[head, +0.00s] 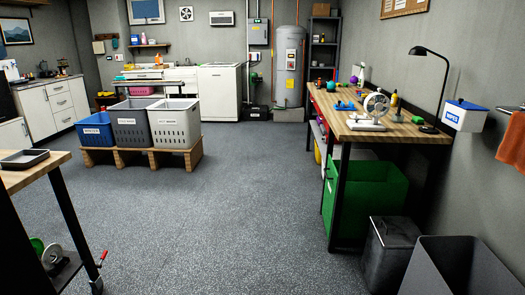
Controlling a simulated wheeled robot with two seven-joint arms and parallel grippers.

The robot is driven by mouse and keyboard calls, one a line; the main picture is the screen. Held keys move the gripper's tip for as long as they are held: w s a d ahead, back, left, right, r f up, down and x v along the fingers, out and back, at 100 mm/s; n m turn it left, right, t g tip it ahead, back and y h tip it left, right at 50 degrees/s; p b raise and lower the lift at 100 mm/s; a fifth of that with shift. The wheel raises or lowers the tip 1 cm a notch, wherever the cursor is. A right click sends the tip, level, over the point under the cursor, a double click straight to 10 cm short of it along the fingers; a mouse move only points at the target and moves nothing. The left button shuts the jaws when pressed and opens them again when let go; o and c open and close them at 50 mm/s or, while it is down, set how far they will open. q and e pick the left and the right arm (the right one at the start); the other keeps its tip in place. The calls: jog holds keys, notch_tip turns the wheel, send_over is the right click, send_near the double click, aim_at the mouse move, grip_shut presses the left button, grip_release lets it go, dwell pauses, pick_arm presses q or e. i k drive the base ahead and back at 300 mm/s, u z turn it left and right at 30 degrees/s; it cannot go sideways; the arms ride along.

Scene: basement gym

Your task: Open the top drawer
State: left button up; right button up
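A white cabinet (50,105) stands against the left wall, with a stack of drawers at its right part. Its top drawer (58,88) has a dark handle and looks shut. The frame does not show whether this is the task's drawer. A red front (319,104) shows under the far end of the workbench at right; I cannot tell if it holds drawers. Neither of my grippers is in view.
A low wooden pallet (133,160) with blue, dark and grey baskets stands mid-left. A table (30,178) is near left. The workbench (380,130), a green bin (372,195) and dark bins (455,268) line the right. The middle floor is clear.

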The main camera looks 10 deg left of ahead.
aim_at(52, 89)
jog(key=i, duration=2.35)
jog(key=u, duration=1.95)
jog(key=i, duration=6.3)
jog(key=u, duration=0.8)
jog(key=i, duration=4.9)
jog(key=z, duration=0.1)
